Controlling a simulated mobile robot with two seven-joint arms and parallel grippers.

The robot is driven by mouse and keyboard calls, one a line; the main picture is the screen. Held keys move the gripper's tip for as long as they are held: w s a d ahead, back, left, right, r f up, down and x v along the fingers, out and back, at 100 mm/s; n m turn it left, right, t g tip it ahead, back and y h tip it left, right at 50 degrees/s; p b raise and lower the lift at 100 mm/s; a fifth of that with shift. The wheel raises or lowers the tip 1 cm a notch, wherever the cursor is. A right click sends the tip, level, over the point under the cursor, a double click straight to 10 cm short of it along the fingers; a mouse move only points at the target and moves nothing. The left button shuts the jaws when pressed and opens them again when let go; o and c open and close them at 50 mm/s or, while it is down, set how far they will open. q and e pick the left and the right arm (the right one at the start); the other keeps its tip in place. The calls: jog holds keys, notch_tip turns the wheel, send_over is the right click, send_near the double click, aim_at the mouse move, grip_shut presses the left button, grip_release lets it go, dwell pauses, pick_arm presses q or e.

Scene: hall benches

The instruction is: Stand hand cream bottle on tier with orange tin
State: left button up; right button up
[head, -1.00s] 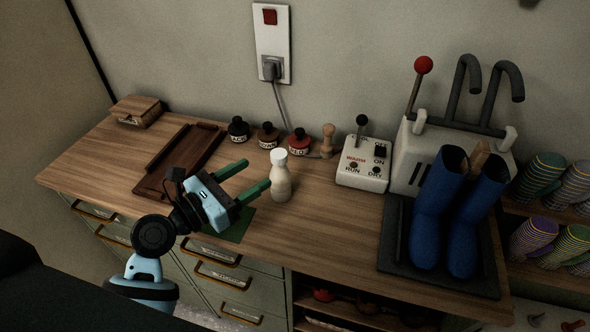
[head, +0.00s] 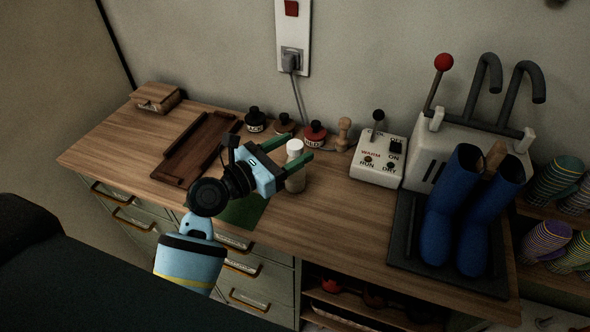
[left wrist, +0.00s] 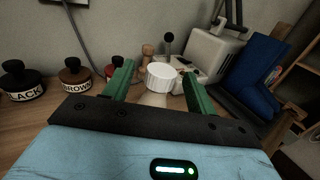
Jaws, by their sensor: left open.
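The hand cream bottle (head: 295,183) is pale with a white cap and stands upright on the wooden bench top. My left gripper (head: 302,148) is open, with its green fingers reaching to either side of the bottle near the cap. In the left wrist view the white cap (left wrist: 161,77) shows between the two open fingers (left wrist: 157,70), and the gripper body hides the lower bottle. I cannot make out an orange tin or its tier. My right gripper is not in view.
Polish pots (head: 315,134) and a wooden stamp-like peg (head: 343,134) stand behind the bottle. A control box (head: 378,160) and blue boots (head: 452,215) on a dark tray are to the right. A brown tray (head: 195,150) lies left. An open shelf (head: 345,300) is below the bench.

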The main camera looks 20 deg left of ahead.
pick_arm(q)
jog(key=shift+w+d, duration=0.2)
jog(key=shift+w, duration=0.2)
grip_shut()
